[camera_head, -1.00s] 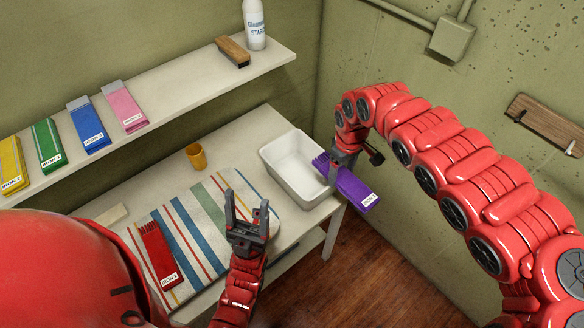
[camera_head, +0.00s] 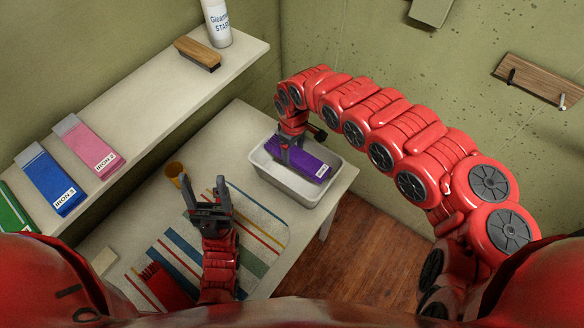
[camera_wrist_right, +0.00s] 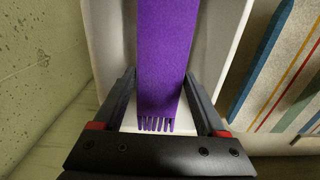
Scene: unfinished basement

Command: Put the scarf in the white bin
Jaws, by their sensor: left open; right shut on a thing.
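The purple folded scarf (camera_head: 308,164), with a fringed end and a white label, is within the outline of the white bin (camera_head: 277,178). My right gripper (camera_head: 290,152) is shut on the scarf near its fringed end. In the right wrist view the scarf (camera_wrist_right: 165,50) lies between the fingers, with the bin's white walls (camera_wrist_right: 226,40) on both sides. I cannot tell whether the scarf touches the bin's floor. My left gripper (camera_head: 204,183) is open and empty above the ironing mat, left of the bin.
The striped mat (camera_head: 262,228) and a red folded scarf (camera_head: 165,287) lie on the white table (camera_head: 232,128). The shelf holds a brush (camera_head: 197,53), a starch bottle (camera_head: 217,22) and pink, blue and green folded scarves.

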